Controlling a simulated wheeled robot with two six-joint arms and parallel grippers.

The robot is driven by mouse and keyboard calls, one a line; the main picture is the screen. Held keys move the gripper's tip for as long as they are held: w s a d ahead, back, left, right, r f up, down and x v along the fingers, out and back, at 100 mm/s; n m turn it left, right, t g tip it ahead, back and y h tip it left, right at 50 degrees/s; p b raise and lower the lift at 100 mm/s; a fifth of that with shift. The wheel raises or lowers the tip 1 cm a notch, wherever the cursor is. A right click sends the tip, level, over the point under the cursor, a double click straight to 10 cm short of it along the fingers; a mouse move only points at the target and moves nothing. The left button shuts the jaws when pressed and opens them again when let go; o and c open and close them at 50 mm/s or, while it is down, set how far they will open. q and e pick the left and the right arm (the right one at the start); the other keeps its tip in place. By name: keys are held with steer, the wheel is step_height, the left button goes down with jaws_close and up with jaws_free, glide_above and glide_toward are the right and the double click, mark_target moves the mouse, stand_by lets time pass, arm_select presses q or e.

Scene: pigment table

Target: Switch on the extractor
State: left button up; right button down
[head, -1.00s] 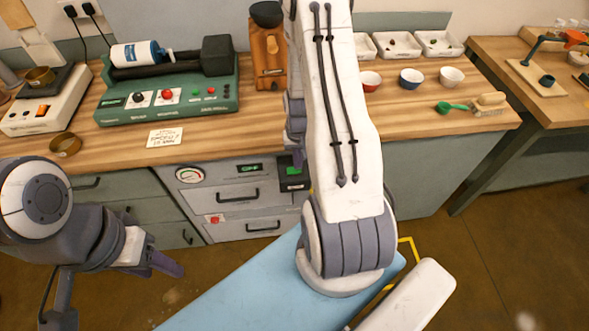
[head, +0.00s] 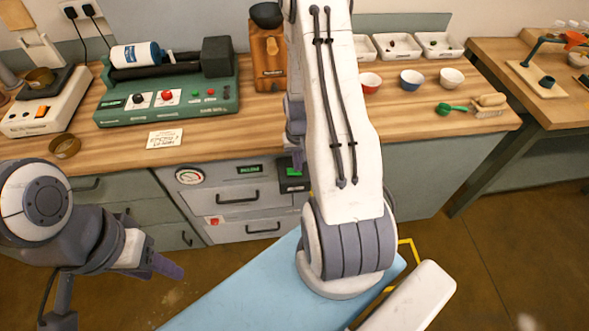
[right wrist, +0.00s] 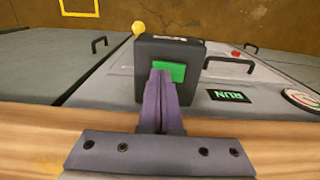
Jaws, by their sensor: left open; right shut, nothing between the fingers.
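The extractor's grey front panel (head: 238,200) is below the worktop, with a gauge (head: 189,175) and a small display (head: 250,169) lit with green letters. In the right wrist view the display (right wrist: 228,96) reads RUN. A dark switch box (head: 293,183) with a green button (right wrist: 170,71) stands out from the panel. My right gripper (right wrist: 160,76) is shut and empty, its tips at the green button's edge; whether they press it I cannot tell. My left gripper (head: 166,266) is open and empty, low at the left, away from the panel.
The worktop above holds a green machine (head: 170,95), a brass ring (head: 65,146), a paper note (head: 164,138) and several small bowls. A red button (head: 214,221) is lower on the panel. A yellow knob (right wrist: 138,27) shows beside the switch box.

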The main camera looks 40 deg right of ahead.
step_height(320, 180, up, 6)
steer(key=p, duration=0.5)
steer(key=shift+r, duration=0.2)
stand_by(0.3)
steer(key=a+r+n, duration=0.6)
steer(key=a+r, duration=0.7)
steer(key=a, duration=0.5)
steer(key=s+a+r+n, duration=0.4)
steer(key=s+a+r, duration=0.1)
steer(key=s, duration=0.3)
steer(key=s+a+r+n+y, duration=0.1)
steer(key=s+a+r+n, duration=0.2)
steer(key=s+a+r, duration=0.2)
steer(key=s+a, duration=0.3)
steer(key=shift+s+r+n+b, duration=0.2)
steer(key=shift+r+n+b, duration=0.05)
steer(key=shift+n+b, duration=0.15)
